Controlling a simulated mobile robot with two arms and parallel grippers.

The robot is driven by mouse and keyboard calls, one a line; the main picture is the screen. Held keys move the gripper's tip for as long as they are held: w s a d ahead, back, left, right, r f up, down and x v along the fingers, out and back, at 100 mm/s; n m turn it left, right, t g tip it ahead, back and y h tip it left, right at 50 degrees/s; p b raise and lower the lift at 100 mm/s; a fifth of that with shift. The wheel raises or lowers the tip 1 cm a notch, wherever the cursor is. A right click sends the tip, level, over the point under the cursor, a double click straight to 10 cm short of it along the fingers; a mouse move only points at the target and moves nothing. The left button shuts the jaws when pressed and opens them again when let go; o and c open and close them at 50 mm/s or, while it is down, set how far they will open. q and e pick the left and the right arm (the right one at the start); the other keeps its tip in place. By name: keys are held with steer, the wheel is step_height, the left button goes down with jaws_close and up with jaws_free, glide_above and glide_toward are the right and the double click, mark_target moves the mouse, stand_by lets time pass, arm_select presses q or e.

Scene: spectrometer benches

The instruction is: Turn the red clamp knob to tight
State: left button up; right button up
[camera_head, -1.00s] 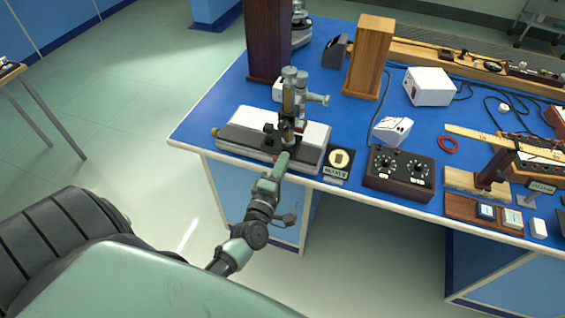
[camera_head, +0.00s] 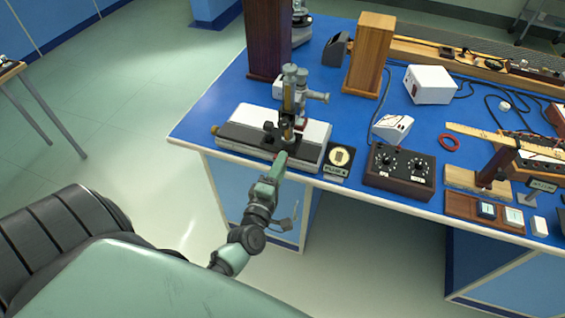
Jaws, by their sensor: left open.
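The red clamp knob (camera_head: 277,156) shows as a small spot of red on the front edge of the travelling microscope (camera_head: 245,139), mostly hidden by my gripper. The microscope has a white and black base and an upright brass and grey tube. My left gripper (camera_head: 283,156) reaches up from below to the front of the base, right at the knob. Its fingers are small in view, and I cannot tell whether they touch the knob. My right gripper is out of view.
A label plate with a round pale disc (camera_head: 340,157) lies right of the base. A dark dial box (camera_head: 399,172) stands further right. A dark wooden post (camera_head: 268,45) and a lighter wooden block (camera_head: 369,55) stand behind. The table's front edge (camera_head: 225,153) runs just under my arm.

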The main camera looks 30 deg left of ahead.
arm_select(q)
steer(key=b+v, duration=0.1)
steer(key=v, duration=0.5)
steer(key=shift+d+f, duration=0.1)
stand_by(0.3)
steer(key=s+d+f+m+g+h, duration=0.25)
steer(key=s+f+m, duration=0.2)
steer(key=f, duration=0.55)
steer(key=s+d+f+m+g+h, duration=0.1)
steer(key=s+d+f+m+g, duration=0.3)
steer(key=f, duration=0.7)
steer(key=s+d+f+m+g+h, duration=0.15)
steer(key=s+f+m, duration=0.3)
steer(key=f, duration=0.55)
steer(key=s+f+m+g, duration=0.3)
steer(key=s+f, duration=0.1)
steer(key=s, duration=0.3)
steer(key=s+a+f+m+g, duration=0.1)
steer(key=s+f+m+g, duration=0.1)
steer(key=s+f, duration=0.3)
steer(key=s+a+f+m+g+y, duration=0.1)
steer(key=s+f+m+g, duration=0.2)
steer(key=s, duration=0.8)
step_height(320, 180, down, 2)
steer(key=shift+a+f+m+g, duration=0.15)
steer(key=shift+f+m+g, duration=0.15)
steer(key=shift+m, duration=0.8)
